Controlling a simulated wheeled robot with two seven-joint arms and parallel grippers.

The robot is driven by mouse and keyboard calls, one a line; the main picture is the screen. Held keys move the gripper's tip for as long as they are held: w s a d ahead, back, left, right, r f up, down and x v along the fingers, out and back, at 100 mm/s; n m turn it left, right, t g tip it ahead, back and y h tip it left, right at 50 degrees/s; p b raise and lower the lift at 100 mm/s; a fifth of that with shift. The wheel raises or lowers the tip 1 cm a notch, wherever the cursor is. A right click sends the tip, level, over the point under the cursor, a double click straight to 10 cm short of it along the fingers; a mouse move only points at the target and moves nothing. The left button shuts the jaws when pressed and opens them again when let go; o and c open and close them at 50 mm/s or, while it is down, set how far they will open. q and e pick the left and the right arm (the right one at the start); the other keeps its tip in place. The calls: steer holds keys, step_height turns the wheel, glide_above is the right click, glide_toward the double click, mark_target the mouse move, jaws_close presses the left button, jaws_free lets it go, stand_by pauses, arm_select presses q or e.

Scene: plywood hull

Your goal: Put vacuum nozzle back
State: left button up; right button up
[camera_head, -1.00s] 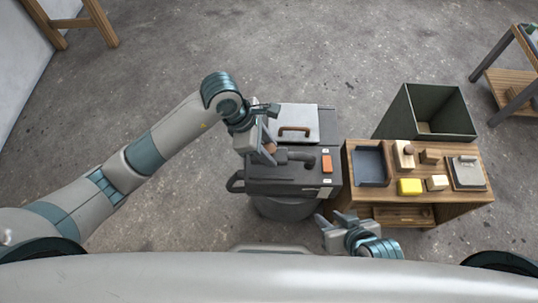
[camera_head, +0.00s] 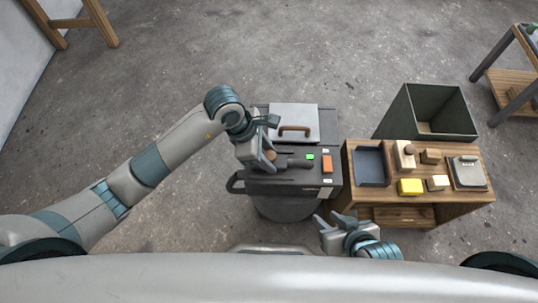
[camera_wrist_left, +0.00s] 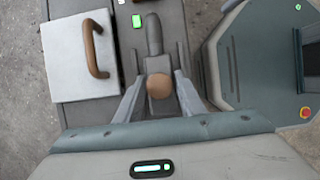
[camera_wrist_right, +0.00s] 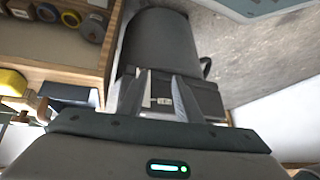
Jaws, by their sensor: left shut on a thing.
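The dark grey vacuum nozzle (camera_head: 297,163) with a brown round end lies level along the top of the dark vacuum unit (camera_head: 328,178). In the left wrist view the nozzle (camera_wrist_left: 154,38) lines up with a narrow holder, its brown end between my fingers. My left gripper (camera_head: 272,158) is shut on the nozzle near the brown end. Whether the nozzle is fully seated is partly hidden by the fingers. A small green light (camera_head: 311,157) shows beside the nozzle, next to an orange switch (camera_head: 327,163). My right gripper (camera_head: 330,218) is open and empty in front of the unit.
A light lid with a brown handle (camera_head: 294,122) is behind the nozzle on the unit. A wooden workbench (camera_head: 440,202) with a tray, blocks and a sander stands to the right. A dark open bin (camera_head: 443,113) is behind it. Floor to the left is free.

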arm_select(q)
steer(key=o, duration=1)
steer(key=shift+f, duration=0.1)
arm_select(e)
steer(key=shift+w, duration=0.15)
steer(key=shift+w+r, duration=0.1)
steer(key=shift+r, duration=0.1)
arm_select(q)
steer(key=shift+a+r, duration=0.1)
steer(key=shift+r, duration=0.3)
steer(key=p+v, duration=0.1)
steer(key=v, duration=1)
steer(key=shift+r, duration=0.2)
arm_select(e)
steer(key=shift+s+d+f+g+h, duration=0.15)
steer(key=shift+s+d+f+g, duration=0.1)
steer(key=shift+d, duration=0.1)
steer(key=shift+s+d+f+g+h, duration=0.1)
steer(key=shift+s+d+g+h, duration=0.05)
steer(key=shift+s+d, duration=0.15)
arm_select(q)
steer(key=shift+a, duration=0.1)
arm_select(e)
steer(key=shift+w+d, duration=0.1)
